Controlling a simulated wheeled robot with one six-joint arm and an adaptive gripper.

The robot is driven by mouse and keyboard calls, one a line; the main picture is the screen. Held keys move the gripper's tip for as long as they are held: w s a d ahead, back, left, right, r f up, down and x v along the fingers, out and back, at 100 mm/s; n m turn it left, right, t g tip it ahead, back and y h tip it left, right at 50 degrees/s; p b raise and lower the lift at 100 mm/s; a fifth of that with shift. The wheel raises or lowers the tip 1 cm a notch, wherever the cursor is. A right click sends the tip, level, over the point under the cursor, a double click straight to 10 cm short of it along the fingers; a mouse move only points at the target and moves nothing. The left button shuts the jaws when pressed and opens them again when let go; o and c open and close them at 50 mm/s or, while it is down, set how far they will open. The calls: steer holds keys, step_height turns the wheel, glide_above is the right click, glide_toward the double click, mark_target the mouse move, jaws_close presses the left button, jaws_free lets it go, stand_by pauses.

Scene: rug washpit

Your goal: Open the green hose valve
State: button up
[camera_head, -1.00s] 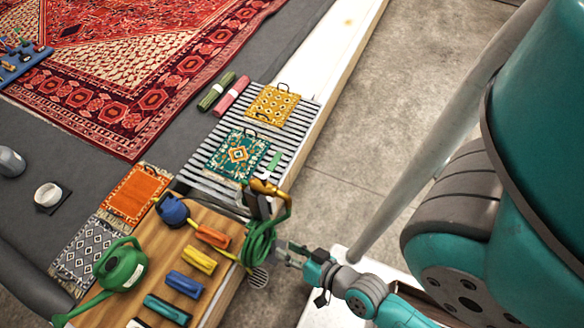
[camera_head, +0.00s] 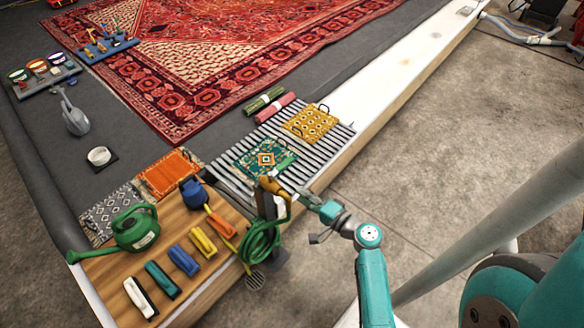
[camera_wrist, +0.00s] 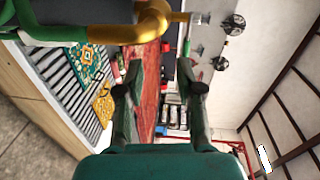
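The green hose (camera_head: 262,240) hangs in coils on a dark post at the corner of the wooden board. A brass pipe fitting (camera_head: 271,186) tops the post; in the wrist view the bent brass pipe (camera_wrist: 130,30) crosses the top, ahead of my fingers. No distinct valve handle can be made out with certainty. My gripper (camera_head: 306,198) is just right of the brass fitting in the head view. In the wrist view my gripper (camera_wrist: 162,62) has its two fingers apart with nothing between them. Contact with the fitting cannot be told.
The wooden board (camera_head: 108,268) holds a green watering can (camera_head: 134,230), a blue jug (camera_head: 193,192) and several coloured brushes. A slatted rack (camera_head: 228,172) with small rugs lies behind the post. Dark round wheels (camera_wrist: 232,24) show in the wrist view.

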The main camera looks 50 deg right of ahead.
steer(key=t, duration=0.1)
glide_toward(288, 165)
steer(key=w, duration=1.1)
steer(key=shift+w+a+f, duration=0.1)
steer(key=shift+a, duration=0.05)
steer(key=shift+c, duration=0.2)
jaws_close()
